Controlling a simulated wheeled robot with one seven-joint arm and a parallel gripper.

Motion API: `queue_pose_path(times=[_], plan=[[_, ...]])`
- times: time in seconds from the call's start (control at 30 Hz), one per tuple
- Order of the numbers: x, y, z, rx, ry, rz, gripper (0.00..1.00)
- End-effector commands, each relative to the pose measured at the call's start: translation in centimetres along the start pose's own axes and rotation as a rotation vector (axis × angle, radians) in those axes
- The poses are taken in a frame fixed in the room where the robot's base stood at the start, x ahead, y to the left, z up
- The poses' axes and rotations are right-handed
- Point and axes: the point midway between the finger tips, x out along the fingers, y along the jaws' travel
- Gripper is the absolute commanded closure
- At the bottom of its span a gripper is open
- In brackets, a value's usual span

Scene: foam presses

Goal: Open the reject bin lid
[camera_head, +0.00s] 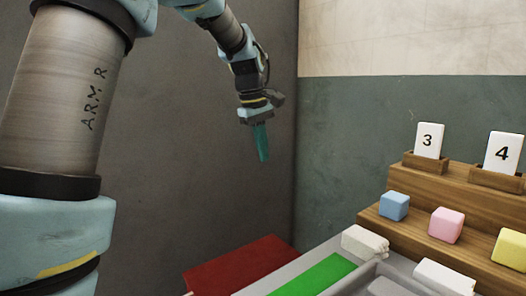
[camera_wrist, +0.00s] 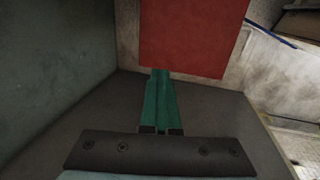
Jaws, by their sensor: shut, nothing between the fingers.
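A flat red panel, which looks like the reject bin lid (camera_head: 238,268), lies at the bottom middle of the head view, cut off by the frame's lower edge. The red lid (camera_wrist: 193,38) also fills the top middle of the wrist view. I cannot see a handle or hinge on it. My gripper (camera_head: 264,158), with teal fingers, points down in the air above the lid, apart from it in the head view. In the wrist view the fingers of my gripper (camera_wrist: 161,72) are together and empty, their tips over the lid's near edge.
A grey tray with a green panel (camera_head: 315,275) and white blocks (camera_head: 365,242) is right of the lid. A wooden stepped stand (camera_head: 460,190) holds blue (camera_head: 394,206), pink (camera_head: 446,225) and yellow (camera_head: 511,250) blocks and number cards. Dark walls (camera_head: 200,150) stand behind.

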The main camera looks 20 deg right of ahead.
Motion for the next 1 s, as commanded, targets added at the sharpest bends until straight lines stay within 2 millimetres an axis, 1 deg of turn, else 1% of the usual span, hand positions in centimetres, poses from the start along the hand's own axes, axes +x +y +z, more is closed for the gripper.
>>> queue_pose_path(times=[0.43, 0.47, 0.87, 1.0], plan=[[0.0, 0.0, 0.0, 0.0, 0.0, 0.0, 1.0], [0.0, 0.0, 0.0, 0.0, 0.0, 0.0, 0.98], [0.0, 0.0, 0.0, 0.0, 0.0, 0.0, 0.53], [0.0, 0.0, 0.0, 0.0, 0.0, 0.0, 0.53]])
